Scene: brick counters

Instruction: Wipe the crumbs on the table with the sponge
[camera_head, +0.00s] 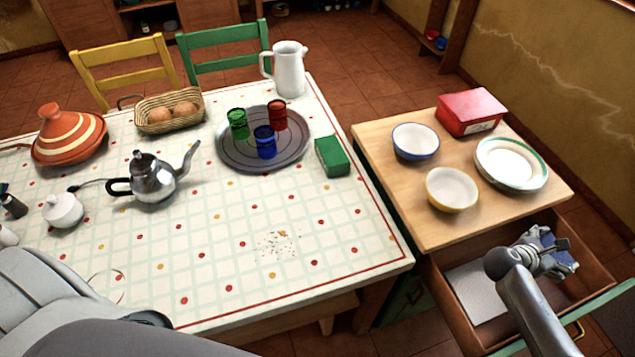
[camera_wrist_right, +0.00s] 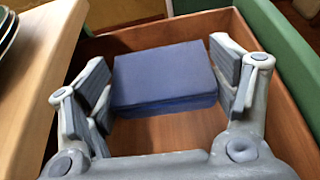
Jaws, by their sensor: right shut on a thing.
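The crumbs (camera_head: 277,244) lie in a small scattered patch on the white checked tablecloth (camera_head: 225,270), near the table's front right part. My right gripper (camera_head: 548,252) is at the open drawer (camera_head: 497,329) under the wooden side counter, right of the table. It is shut on a blue sponge, a rectangular block seen between its fingers in the right wrist view (camera_wrist_right: 163,75). In the head view the gripper hides much of the sponge. The drawer's brown floor shows below the sponge in the wrist view. My left gripper is not in view.
The side counter (camera_head: 385,135) holds two bowls, stacked plates (camera_head: 512,163) and a red box (camera_head: 470,112). A green box (camera_head: 332,157) and a round tray (camera_head: 232,152) with three glasses stand behind the crumbs. A teapot (camera_head: 153,182) stands left. Cloth around the crumbs is clear.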

